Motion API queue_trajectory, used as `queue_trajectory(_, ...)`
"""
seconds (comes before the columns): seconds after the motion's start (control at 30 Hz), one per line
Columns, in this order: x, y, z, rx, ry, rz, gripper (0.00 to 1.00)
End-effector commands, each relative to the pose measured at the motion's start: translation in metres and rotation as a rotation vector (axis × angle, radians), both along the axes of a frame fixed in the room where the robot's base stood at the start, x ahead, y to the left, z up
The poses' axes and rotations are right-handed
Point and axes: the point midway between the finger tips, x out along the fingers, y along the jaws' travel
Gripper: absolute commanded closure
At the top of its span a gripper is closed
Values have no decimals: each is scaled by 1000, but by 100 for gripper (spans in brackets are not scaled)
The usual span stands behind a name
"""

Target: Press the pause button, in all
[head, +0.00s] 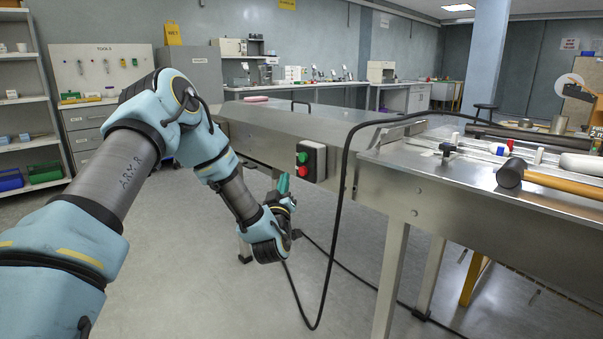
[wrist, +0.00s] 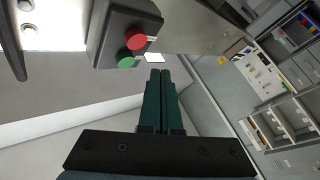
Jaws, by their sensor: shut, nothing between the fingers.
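A dark control box (head: 313,161) is mounted on the side of the steel machine. It carries a green button (head: 301,158) above a red button (head: 302,171), and no readable label tells which one is pause. In the wrist view the red button (wrist: 135,38) and green button (wrist: 126,62) show at the upper left on the box (wrist: 104,32). My gripper (head: 284,180) has green fingers and is shut and empty, just left of and slightly below the box in the head view. Its fingertips (wrist: 160,73) show close beside the buttons in the wrist view, with no contact visible.
A black cable (head: 338,200) hangs in a loop just right of the box. The steel machine housing (head: 290,122) extends behind it. A mallet (head: 511,173) lies on the steel table (head: 440,185) at right. The floor left of the box is open.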

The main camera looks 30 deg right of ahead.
Motion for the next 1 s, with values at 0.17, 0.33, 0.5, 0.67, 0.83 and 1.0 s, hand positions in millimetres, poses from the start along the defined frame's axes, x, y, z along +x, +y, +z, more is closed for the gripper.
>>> queue_trajectory(0.17,4,-20,-2,0,-1,-1,100)
queue_trajectory(0.33,5,-30,-1,0,1,-1,100)
queue_trajectory(0.5,6,-33,0,0,1,-1,100)
queue_trajectory(0.67,6,-32,0,0,1,-1,100)
queue_trajectory(0.83,6,-32,0,0,1,-1,100)
queue_trajectory(1.0,6,-32,0,0,1,-1,100)
